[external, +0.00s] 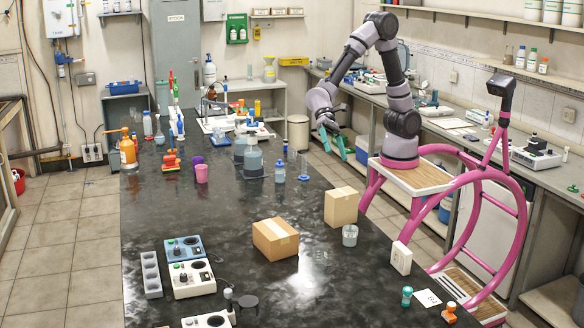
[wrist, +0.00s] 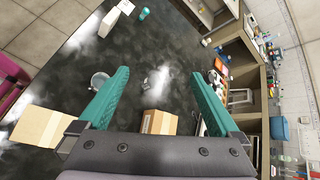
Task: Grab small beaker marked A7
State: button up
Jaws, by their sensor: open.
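A small clear beaker (external: 349,236) stands on the black bench near its right edge, beside a cardboard box. A glass vessel that looks like this beaker shows in the wrist view (wrist: 98,81), left of my left finger. No A7 mark is readable. My gripper (external: 343,149) is raised beyond the bench's right edge, well away from the beaker. Its teal fingers are spread open with nothing between them, as the wrist view also shows (wrist: 159,74).
Two cardboard boxes (external: 276,239) (external: 341,206) stand close to the small beaker. Larger glassware (external: 254,162), a wash bottle (external: 279,172) and a pink cup (external: 201,173) stand farther back. Devices (external: 192,279) sit front left. The bench's middle left is clear.

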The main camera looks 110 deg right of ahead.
jog(key=w+a+f+m+y, duration=0.2)
jog(key=w+a+f+m, duration=0.35)
jog(key=f, duration=0.55)
jog(key=m+t, duration=0.3)
jog(key=m, duration=0.2)
send_near(320, 260)
jog(key=shift+w+d, duration=0.1)
jog(key=shift+w, duration=0.15)
jog(key=x, duration=0.4)
jog(key=shift+a+f, duration=0.25)
jog(key=shift+a, duration=0.05)
jog(key=x, duration=0.4)
jog(key=shift+s+a+f, duration=0.2)
jog(key=shift+a+f, duration=0.1)
jog(key=shift+a, duration=0.1)
jog(key=shift+w+a+f, duration=0.15)
jog(key=shift+w+a, duration=0.1)
jog(key=shift+a, duration=0.25)
jog(key=c, duration=1.5)
